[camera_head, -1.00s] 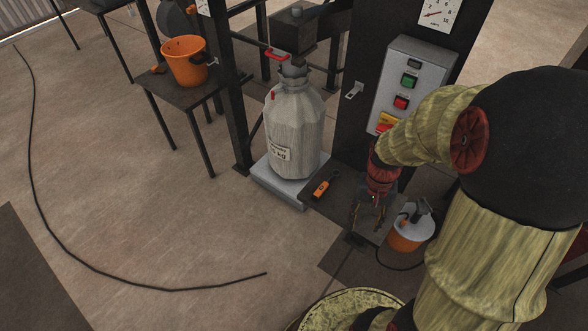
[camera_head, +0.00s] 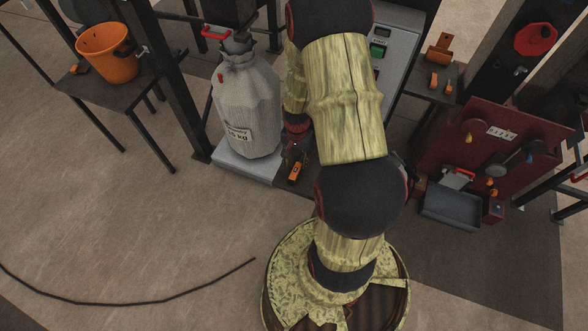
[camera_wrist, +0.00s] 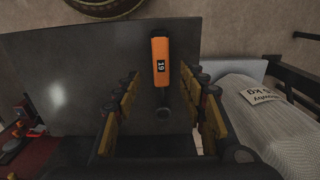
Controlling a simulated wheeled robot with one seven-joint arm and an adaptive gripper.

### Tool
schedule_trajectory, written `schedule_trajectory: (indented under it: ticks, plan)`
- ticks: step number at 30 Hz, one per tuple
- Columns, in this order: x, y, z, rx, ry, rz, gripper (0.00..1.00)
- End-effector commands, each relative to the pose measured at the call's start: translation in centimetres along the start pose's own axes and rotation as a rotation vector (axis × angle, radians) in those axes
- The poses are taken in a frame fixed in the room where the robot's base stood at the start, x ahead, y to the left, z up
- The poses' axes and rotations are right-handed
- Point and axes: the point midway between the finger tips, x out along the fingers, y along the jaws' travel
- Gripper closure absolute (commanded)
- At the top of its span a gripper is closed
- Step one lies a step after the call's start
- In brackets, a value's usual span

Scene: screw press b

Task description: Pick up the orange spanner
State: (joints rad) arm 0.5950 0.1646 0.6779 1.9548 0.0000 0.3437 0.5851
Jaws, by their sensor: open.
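The orange spanner (camera_head: 295,172) lies on a dark plate at the foot of the grey sack. In the wrist view the orange spanner (camera_wrist: 161,62), marked 19, lies lengthwise between the two rows of fingers, with its dark end toward the palm. My gripper (camera_wrist: 160,82) is open and empty, its fingers on either side of the spanner. I cannot tell the exact height gap. In the head view my gripper (camera_head: 295,152) is just behind the spanner, partly hidden by my arm.
The grey sack (camera_head: 247,108) stands on a pale scale base left of the gripper; it also shows in the wrist view (camera_wrist: 262,115). A control box (camera_head: 396,60) is behind my arm. A red panel (camera_head: 490,150) with a tray stands at right. An orange bucket (camera_head: 107,52) sits on a side table.

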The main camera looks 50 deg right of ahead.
Motion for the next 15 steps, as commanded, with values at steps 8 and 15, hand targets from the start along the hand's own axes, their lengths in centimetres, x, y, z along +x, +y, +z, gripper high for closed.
schedule_trajectory:
  ticks: [8,15]
  plan:
    - [2.6,-0.1,-0.2,-0.001,-0.002,0.001,0.58]
    - [5.9,-0.3,-0.6,-0.001,-0.001,0.001,0.58]
